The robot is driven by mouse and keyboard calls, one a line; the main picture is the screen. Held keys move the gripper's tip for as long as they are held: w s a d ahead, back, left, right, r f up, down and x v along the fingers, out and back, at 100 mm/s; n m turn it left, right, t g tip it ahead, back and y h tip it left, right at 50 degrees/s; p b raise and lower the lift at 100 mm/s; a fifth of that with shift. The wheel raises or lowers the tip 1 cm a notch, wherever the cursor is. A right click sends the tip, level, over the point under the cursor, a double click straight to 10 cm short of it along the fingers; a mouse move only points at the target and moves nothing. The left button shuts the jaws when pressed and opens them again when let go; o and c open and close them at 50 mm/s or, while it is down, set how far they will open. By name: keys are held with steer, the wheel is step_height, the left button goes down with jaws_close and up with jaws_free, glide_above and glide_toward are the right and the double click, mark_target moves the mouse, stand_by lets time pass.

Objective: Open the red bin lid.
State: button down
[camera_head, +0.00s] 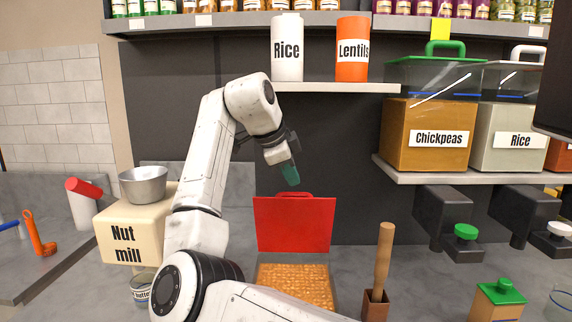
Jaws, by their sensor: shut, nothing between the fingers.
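The red bin lid (292,226) stands raised, close to upright, at the back of the bin, with its red handle along the top edge. Below it the open bin (336,282) shows a fill of orange-brown pieces; my arm hides part of its front. My gripper (291,176) is above the lid's top edge, close to the handle and pointing down. Its greenish fingertips are together with nothing held. I cannot tell whether the fingertips touch the handle.
A brown box with a wooden pestle-like stick (383,262) stands right of the bin. The nut mill (135,228) with a metal bowl (143,184) is at left. A shelf (335,88) with Rice and Lentils containers hangs above. Dispensers (443,212) jut out at right.

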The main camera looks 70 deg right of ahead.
mark_target(298, 207)
steer(key=shift+x, duration=2.35)
